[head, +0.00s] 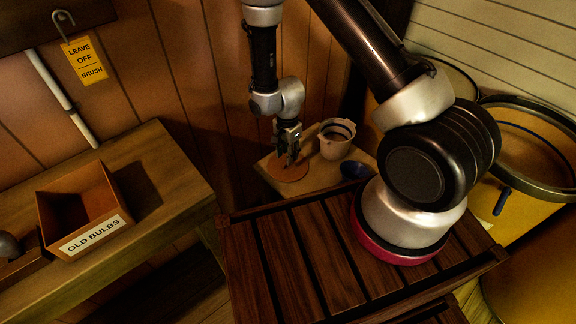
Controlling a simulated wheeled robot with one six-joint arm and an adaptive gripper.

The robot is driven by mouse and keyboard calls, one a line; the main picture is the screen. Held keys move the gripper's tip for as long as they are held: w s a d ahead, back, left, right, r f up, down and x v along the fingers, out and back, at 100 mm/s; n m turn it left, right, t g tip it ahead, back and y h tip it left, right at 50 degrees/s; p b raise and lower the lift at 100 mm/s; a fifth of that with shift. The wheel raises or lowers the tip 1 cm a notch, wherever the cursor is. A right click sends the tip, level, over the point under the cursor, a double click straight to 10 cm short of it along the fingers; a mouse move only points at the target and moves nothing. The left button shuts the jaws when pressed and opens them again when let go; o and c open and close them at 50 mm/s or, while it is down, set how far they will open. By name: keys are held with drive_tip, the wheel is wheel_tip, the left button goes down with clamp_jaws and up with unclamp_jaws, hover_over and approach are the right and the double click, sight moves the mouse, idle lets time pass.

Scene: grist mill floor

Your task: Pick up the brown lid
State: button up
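A flat round brown lid (296,175) lies on a small light wooden surface (262,172) beyond the dark slatted top. My gripper (287,161) points down over the lid and covers part of it. Its fingertips are small and dark here, and I cannot tell whether they touch the lid or how far apart they are.
A pale cup with a dark band (335,141) stands close right of my gripper. A small dark blue item (354,170) lies nearby. A wooden wall (215,100) rises behind.

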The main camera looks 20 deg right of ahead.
sight(278, 169)
drive_tip(key=shift+d+f, duration=0.1)
drive_tip(key=shift+f, duration=1.9)
clamp_jaws()
